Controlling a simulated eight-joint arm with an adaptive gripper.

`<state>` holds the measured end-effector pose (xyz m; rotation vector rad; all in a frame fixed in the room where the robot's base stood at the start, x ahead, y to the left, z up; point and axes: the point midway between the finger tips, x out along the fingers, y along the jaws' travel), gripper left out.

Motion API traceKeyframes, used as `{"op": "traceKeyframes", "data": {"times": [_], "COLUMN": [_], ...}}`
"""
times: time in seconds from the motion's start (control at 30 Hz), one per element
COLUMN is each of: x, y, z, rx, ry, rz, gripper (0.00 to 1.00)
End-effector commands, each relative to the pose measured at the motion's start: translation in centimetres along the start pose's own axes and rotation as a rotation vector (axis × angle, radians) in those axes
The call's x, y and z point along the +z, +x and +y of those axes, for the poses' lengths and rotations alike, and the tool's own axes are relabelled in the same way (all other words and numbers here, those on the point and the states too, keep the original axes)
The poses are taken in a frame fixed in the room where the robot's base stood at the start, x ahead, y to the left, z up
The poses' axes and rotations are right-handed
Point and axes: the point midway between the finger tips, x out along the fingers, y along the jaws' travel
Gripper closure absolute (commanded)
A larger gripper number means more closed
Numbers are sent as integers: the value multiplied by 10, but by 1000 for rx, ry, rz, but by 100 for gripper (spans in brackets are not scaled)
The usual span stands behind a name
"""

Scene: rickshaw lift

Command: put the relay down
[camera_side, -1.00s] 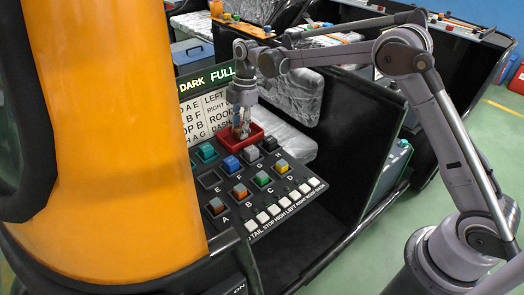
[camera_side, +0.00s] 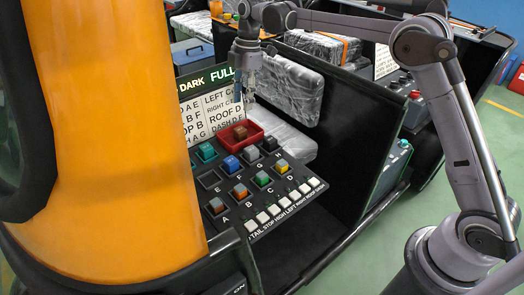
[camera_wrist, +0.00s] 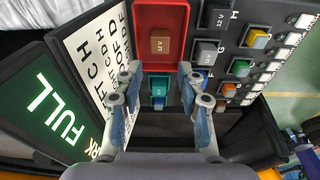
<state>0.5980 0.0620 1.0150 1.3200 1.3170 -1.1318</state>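A brown relay (camera_side: 240,132) sits in the red tray (camera_side: 257,138) at the back of the sloping panel. In the wrist view the relay (camera_wrist: 159,45), marked 12 V, lies inside the red tray (camera_wrist: 141,25). My gripper (camera_side: 248,94) is above the tray, clear of the relay. In the wrist view its two fingers (camera_wrist: 160,95) are spread wide with nothing between them, so it is open and empty. A teal block (camera_wrist: 158,88) on the panel shows between the fingers, farther down.
The black panel (camera_side: 224,214) carries several coloured relays in lettered sockets and a row of white buttons. One socket (camera_side: 209,180) looks empty. A label board (camera_side: 205,117) and a lit FULL sign (camera_side: 222,74) stand behind. A large orange column (camera_side: 110,130) fills the left.

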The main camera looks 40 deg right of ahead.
Motion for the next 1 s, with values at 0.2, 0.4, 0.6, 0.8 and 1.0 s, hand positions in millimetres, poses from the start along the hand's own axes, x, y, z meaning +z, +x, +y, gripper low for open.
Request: {"op": "traceKeyframes", "data": {"times": [0.2,0.4,0.6,0.8,1.0], "x": [0,2,8,16,25], "y": [-21,-35,-62,-79,-82], "z": [0,-10,-47,-95,-148], "rx": [0,25,117,223,328], "ry": [1,63,285,536,780], "rz": [0,-4,-8,13,60], "gripper": [61,61,61,61,61]}}
